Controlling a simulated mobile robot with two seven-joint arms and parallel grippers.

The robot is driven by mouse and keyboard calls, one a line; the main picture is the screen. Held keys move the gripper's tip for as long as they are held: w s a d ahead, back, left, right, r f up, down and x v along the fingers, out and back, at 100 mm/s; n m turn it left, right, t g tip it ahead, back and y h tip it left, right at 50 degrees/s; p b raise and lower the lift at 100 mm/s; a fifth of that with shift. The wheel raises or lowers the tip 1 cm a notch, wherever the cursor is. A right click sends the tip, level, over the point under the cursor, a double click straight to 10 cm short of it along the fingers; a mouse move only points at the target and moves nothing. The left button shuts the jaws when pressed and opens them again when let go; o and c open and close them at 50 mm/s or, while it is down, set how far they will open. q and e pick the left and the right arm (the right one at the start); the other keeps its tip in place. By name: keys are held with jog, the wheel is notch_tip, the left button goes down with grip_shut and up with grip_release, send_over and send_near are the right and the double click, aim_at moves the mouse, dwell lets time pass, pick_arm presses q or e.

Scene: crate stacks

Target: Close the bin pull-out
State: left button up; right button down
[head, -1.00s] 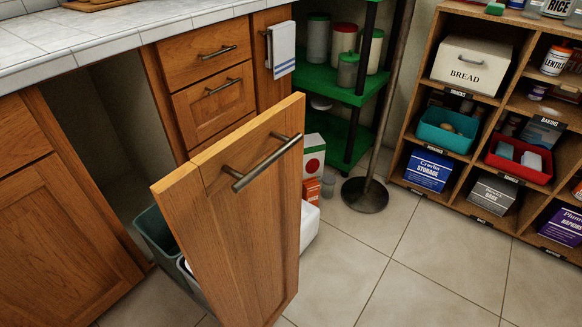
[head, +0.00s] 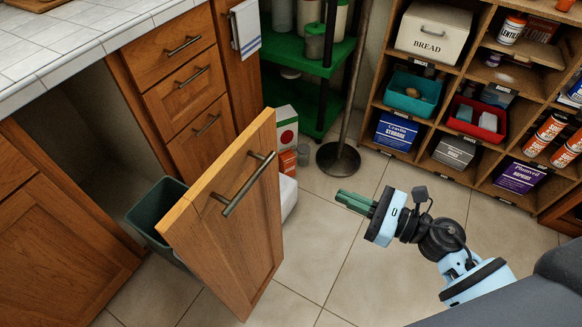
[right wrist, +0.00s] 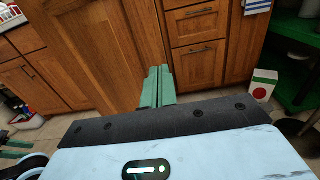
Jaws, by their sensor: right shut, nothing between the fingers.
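The bin pull-out's wooden front (head: 235,245) stands well out from the cabinet in the head view, with a dark bar handle (head: 248,184) near its top. A grey-green bin (head: 155,208) shows behind it, and a white bin is partly hidden. My right gripper (head: 355,202) is to the right of the front, apart from it, shut and empty, pointing left. In the right wrist view its green fingers (right wrist: 158,88) are together, with the wooden front (right wrist: 95,50) beyond. Green fingers of my left gripper (right wrist: 15,149) show at the lower left edge, too small to judge.
A drawer cabinet (head: 185,90) and tiled counter (head: 75,45) stand behind. A green shelf (head: 335,55) and a pole with round base (head: 338,160) are behind right. A pantry shelf (head: 440,78) stands at the right. Tiled floor (head: 330,255) right of the front is clear.

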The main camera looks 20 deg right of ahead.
jog(key=shift+a, duration=0.1)
jog(key=p+x, duration=0.1)
jog(key=x, duration=1.3)
jog(key=shift+w, duration=0.1)
